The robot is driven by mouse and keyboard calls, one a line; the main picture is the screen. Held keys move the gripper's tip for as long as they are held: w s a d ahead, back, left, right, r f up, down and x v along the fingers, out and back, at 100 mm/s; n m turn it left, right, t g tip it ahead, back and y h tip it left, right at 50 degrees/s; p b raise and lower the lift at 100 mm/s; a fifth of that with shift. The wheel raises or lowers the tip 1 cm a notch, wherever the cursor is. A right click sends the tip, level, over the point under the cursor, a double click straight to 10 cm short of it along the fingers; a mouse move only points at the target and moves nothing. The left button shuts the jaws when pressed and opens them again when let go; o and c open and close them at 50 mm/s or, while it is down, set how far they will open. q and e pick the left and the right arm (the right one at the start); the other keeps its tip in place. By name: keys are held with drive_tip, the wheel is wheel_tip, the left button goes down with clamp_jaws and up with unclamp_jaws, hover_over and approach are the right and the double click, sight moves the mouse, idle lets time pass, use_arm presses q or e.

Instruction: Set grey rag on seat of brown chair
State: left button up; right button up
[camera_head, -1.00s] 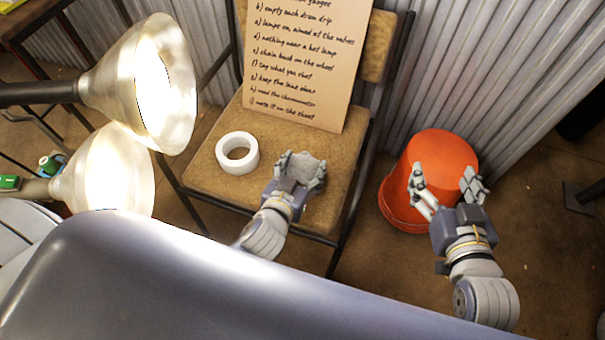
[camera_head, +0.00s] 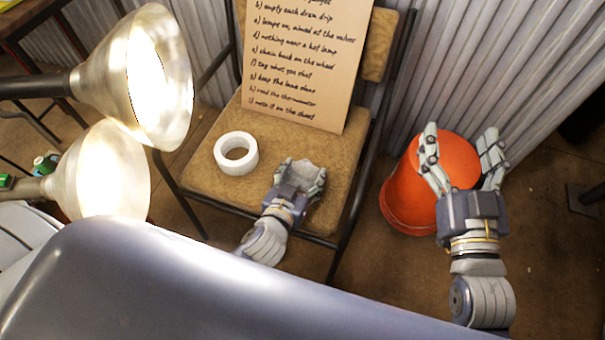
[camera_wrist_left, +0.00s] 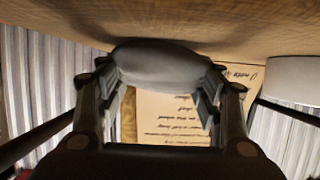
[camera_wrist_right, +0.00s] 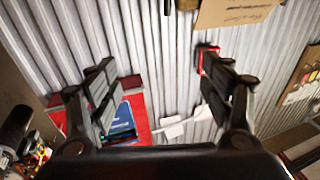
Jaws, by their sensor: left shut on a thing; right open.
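The brown chair's seat (camera_head: 207,180) is in the middle of the head view, with its back behind a propped cardboard sign. My left gripper (camera_head: 301,173) is low over the seat's front right part, shut on the grey rag (camera_head: 302,181). In the left wrist view the rag (camera_wrist_left: 165,65) is a rounded grey bundle between the fingers (camera_wrist_left: 162,88), close against the seat (camera_wrist_left: 215,25). I cannot tell if it touches. My right gripper (camera_head: 461,155) is open and empty, in front of the orange bucket.
A white tape roll (camera_head: 236,153) lies on the seat, left of my left gripper. The cardboard sign (camera_head: 303,65) leans on the chair back. An upturned orange bucket (camera_head: 405,190) stands right of the chair. Two lit lamps (camera_head: 160,75) are at the left; a corrugated wall (camera_head: 465,60) stands behind.

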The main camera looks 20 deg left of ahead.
use_arm(q)
drive_tip(key=o, duration=1)
use_arm(e)
drive_tip(key=shift+r, duration=0.1)
use_arm(q)
drive_tip(key=p+v, duration=0.2)
drive_tip(key=v, duration=0.8)
drive_tip(key=shift+s+r, duration=0.3)
drive_tip(key=w+r, duration=0.2)
drive_tip(key=r, duration=0.1)
drive_tip(key=w+a+r+m+h, duration=0.1)
drive_tip(key=w+r, duration=0.2)
drive_tip(key=r, duration=0.1)
drive_tip(key=w+r+m+h, duration=0.1)
drive_tip(key=w+r, duration=0.1)
drive_tip(key=r, duration=0.2)
drive_tip(key=shift+w+a+r, duration=0.2)
drive_tip(key=shift+r, duration=0.05)
use_arm(e)
wheel_tip(320, 180, down, 9)
drive_tip(key=s+d+g+h, duration=0.1)
drive_tip(key=s+g, duration=0.1)
drive_tip(key=g, duration=0.3)
drive_tip(key=shift+d+f+h, duration=0.2)
drive_tip(key=shift+d+h, duration=0.15)
drive_tip(key=shift+h, duration=0.05)
use_arm(q)
drive_tip(key=shift+f, duration=0.15)
